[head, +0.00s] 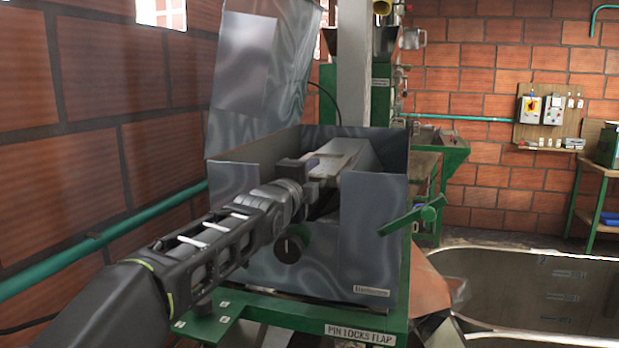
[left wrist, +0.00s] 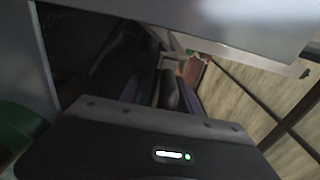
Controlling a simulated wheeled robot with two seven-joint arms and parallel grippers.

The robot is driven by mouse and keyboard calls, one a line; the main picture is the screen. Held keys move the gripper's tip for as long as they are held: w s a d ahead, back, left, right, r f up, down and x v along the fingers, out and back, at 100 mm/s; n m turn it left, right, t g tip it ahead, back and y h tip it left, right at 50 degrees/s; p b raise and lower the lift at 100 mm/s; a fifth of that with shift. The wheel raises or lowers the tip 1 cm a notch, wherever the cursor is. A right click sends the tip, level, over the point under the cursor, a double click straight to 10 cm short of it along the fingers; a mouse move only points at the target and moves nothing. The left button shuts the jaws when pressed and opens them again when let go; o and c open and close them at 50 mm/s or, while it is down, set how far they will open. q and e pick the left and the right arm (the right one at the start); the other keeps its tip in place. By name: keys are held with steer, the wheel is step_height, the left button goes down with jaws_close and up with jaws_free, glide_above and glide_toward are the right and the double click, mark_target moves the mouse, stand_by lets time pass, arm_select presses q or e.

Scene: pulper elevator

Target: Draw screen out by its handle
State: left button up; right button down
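My left gripper (head: 322,172) reaches from the lower left through the open front of a grey metal housing (head: 372,235). A lighter grey, sloped metal part (head: 348,155), perhaps the screen, lies inside right beyond the gripper. The gripper hides its near end, and I cannot make out a handle. In the left wrist view, my dark gripper body fills the bottom and the fingers (left wrist: 160,85) point into shadow between grey panels. I cannot tell whether they are open, shut, or touching anything. My right gripper is not in view.
A raised grey lid (head: 262,65) stands behind the housing. A black knob (head: 288,248) is on its front, and a green lever (head: 412,218) sticks out at right. A green frame (head: 225,315) lies below. A brick wall is close at left; a large basin (head: 540,290) lies at right.

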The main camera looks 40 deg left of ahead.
arm_select(q)
steer(key=shift+c, duration=0.2)
jaws_close()
stand_by(1.1)
steer(key=shift+v, duration=0.9)
steer(key=shift+b+v, duration=0.8)
steer(key=shift+v, duration=1.3)
steer(key=shift+d, duration=0.15)
